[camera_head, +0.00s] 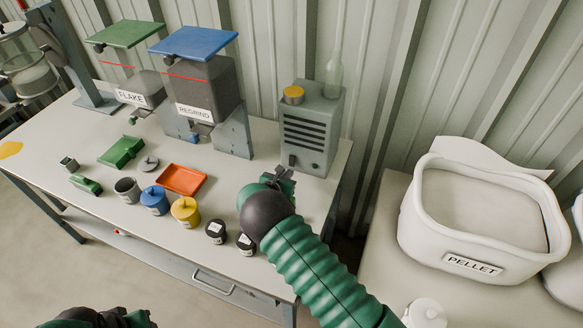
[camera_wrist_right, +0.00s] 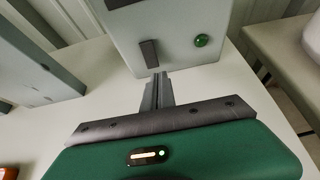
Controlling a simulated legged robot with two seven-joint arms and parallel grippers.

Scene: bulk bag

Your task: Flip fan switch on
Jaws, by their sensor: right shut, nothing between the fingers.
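The fan unit (camera_head: 312,128) is a grey box with dark vent slots, standing at the right end of the table. Its dark switch (camera_head: 291,160) is low on the front face. In the right wrist view the switch (camera_wrist_right: 149,53) is a dark upright bar, with a round green light or button (camera_wrist_right: 202,40) to its right. My right gripper (camera_head: 279,176) is shut and empty in front of the box. In the wrist view its fingertips (camera_wrist_right: 160,76) are just below the switch; I cannot tell whether they touch. Part of my left gripper (camera_head: 100,318) shows at the bottom edge, its fingers unclear.
A yellow cap (camera_head: 294,93) and a clear bottle (camera_head: 334,75) are on the box. The REGRIND hopper (camera_head: 205,90) stands to its left. An orange tray (camera_head: 181,180) and several small jars sit left of my right arm. A white PELLET bin (camera_head: 475,258) is at right.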

